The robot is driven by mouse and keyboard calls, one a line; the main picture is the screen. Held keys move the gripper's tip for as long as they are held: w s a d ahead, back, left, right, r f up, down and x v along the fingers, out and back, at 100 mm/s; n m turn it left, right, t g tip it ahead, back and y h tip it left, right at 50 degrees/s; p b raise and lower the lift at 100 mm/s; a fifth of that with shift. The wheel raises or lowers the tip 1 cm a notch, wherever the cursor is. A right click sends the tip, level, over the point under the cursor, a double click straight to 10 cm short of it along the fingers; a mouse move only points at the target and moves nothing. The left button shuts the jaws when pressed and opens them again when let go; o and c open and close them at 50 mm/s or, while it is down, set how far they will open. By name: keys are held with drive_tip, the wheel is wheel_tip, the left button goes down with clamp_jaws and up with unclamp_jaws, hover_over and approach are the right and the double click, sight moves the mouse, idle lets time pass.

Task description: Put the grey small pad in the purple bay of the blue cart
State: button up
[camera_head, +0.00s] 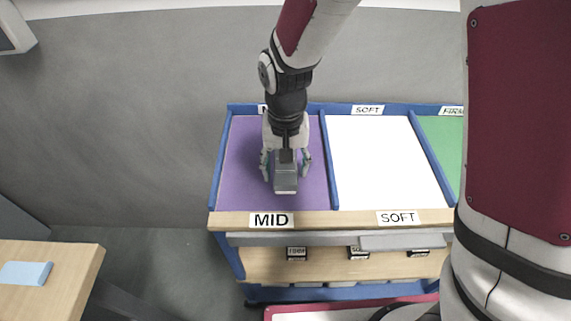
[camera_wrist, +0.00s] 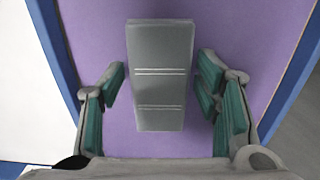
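The grey small pad (camera_head: 286,180) is within the purple bay (camera_head: 241,160) of the blue cart (camera_head: 217,178), behind the MID label. It also shows in the wrist view (camera_wrist: 161,90), long and upright in the picture, with purple floor around it. My gripper (camera_head: 285,168) is low over the bay, its fingers on either side of the pad. In the wrist view the fingers (camera_wrist: 161,85) stand apart from the pad, with narrow purple gaps at both sides. Whether the pad lies fully flat on the bay floor is hard to tell.
A white bay (camera_head: 372,160) labelled SOFT is right of the purple one, past a blue divider (camera_head: 328,160). A green bay (camera_head: 443,140) is further right, partly hidden by my arm. A wooden table (camera_head: 50,290) with a light blue pad (camera_head: 25,273) is at lower left.

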sight(286, 169)
drive_tip(key=shift+r, duration=0.15)
wheel_tip(286, 169, up, 12)
drive_tip(key=p, duration=0.1)
drive_tip(key=shift+r, duration=0.15)
idle(0.4)
drive_tip(key=s+d+r+t, duration=0.2)
drive_tip(key=s+d+r, duration=0.65)
drive_tip(key=d, duration=0.25)
drive_tip(key=s+d+t, duration=0.1)
drive_tip(key=s+d, duration=0.5)
drive_tip(key=s, duration=0.5)
drive_tip(key=shift+d+r+t, duration=0.2)
drive_tip(key=shift+t, duration=0.1)
wheel_tip(286, 169, up, 3)
drive_tip(key=shift+r+t+p, duration=0.1)
drive_tip(key=shift+t+p, duration=0.2)
drive_tip(key=shift+p, duration=0.95)
